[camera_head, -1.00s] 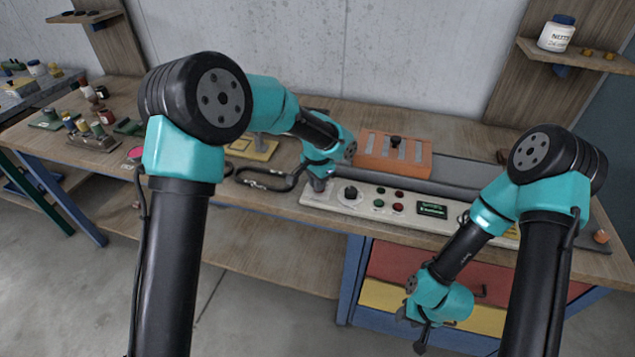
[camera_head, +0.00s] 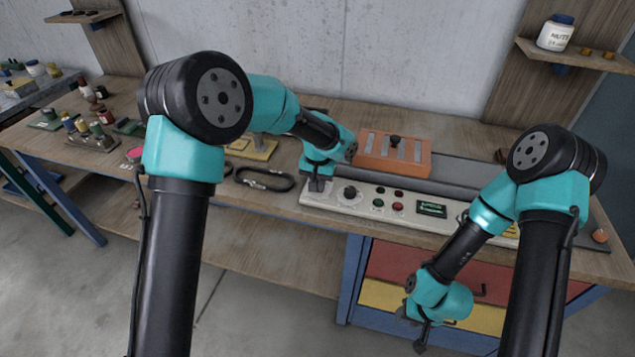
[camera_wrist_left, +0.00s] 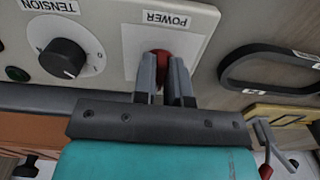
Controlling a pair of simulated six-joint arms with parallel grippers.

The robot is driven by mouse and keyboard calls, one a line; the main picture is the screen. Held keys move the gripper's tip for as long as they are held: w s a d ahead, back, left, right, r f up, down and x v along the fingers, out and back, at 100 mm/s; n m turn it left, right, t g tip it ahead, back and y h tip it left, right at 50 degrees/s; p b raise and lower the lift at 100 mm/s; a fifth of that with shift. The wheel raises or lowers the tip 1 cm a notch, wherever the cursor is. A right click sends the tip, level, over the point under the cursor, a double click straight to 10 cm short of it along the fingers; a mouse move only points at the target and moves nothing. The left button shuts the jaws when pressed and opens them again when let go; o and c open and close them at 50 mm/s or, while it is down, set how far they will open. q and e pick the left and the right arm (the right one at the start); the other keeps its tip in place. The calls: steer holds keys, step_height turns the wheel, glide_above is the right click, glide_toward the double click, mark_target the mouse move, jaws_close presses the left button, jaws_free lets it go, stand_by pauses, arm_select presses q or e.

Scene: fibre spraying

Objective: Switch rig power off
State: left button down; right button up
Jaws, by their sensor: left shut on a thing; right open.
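The control panel (camera_head: 372,204) lies along the front of the bench. In the left wrist view its plate reads POWER, and a red power switch (camera_wrist_left: 161,57) sits below that label. My left gripper (camera_wrist_left: 168,72) has its fingers on either side of the red switch and is shut on it; the fingers hide much of the switch. In the head view my left gripper (camera_head: 318,186) is at the panel's left end. My right gripper (camera_head: 422,338) hangs open and empty in front of the drawers, away from the panel.
A TENSION knob (camera_wrist_left: 62,58) is beside the POWER plate. A black belt loop (camera_head: 264,179) lies left of the panel. An orange block (camera_head: 394,155) stands behind it. Drawers (camera_head: 420,270) are below the bench top.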

arm_select(q)
steer(key=n, duration=0.3)
steer(key=shift+d+n, duration=0.15)
steer(key=shift+n, duration=0.25)
steer(key=shift+d+n, duration=0.1)
steer(key=shift+n, duration=1.7)
steer(key=c, duration=1.2)
jaws_free()
steer(key=shift+o, duration=0.2)
step_height(320, 180, up, 18)
steer(key=shift+f, duration=0.25)
